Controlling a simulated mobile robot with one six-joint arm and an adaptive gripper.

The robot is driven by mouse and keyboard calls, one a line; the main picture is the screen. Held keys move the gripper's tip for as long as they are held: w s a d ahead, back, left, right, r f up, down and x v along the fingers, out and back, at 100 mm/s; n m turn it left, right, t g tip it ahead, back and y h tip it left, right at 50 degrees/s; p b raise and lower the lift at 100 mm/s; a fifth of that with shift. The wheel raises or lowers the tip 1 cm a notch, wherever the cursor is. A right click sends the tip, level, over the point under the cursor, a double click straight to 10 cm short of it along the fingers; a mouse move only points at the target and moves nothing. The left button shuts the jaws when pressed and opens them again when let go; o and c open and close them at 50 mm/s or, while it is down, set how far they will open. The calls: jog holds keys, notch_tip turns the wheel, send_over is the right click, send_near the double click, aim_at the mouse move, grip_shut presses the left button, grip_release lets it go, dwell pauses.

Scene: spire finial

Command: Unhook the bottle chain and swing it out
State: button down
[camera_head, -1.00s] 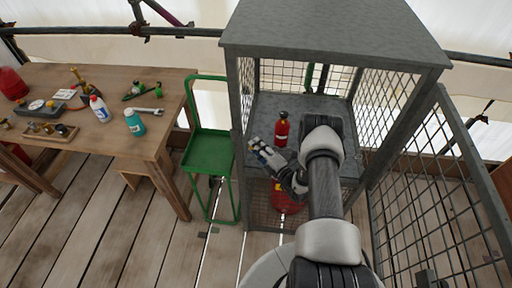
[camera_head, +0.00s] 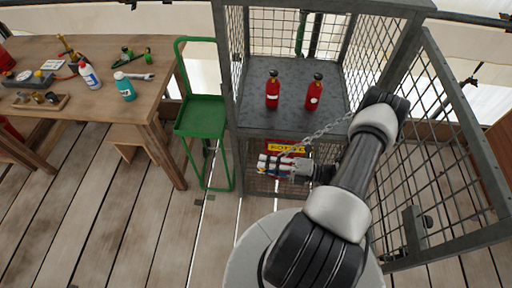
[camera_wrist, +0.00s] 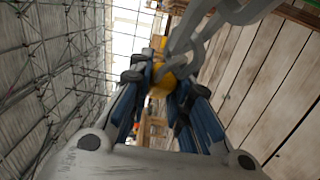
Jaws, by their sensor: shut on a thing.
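The grey bottle chain (camera_head: 325,130) slopes down from the right side of the cage, behind my forearm, to my gripper (camera_head: 264,163). Its large links (camera_wrist: 196,42) fill the upper middle of the wrist view. My gripper (camera_wrist: 162,84) is shut at the chain's end, with a yellow piece (camera_wrist: 160,76) between the blue fingers. It points left, in front of the cage below shelf level. Two red bottles (camera_head: 272,92) (camera_head: 314,93) stand upright and apart on the cage shelf (camera_head: 292,120). My forearm hides the chain's far end.
The mesh door (camera_head: 430,150) stands open at the right, close to my arm. A green trolley (camera_head: 203,115) stands left of the cage. A wooden workbench (camera_head: 140,103) with tools and bottles is further left. The plank floor (camera_head: 110,220) between is clear.

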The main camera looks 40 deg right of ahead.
jog(key=shift+n+g+y, duration=0.8)
jog(key=shift+g+y, duration=0.1)
jog(key=shift+s+d+b, duration=0.1)
jog(key=shift+s+b, duration=0.2)
jog(key=shift+s, duration=2.4)
jog(key=c, duration=1.5)
grip_release()
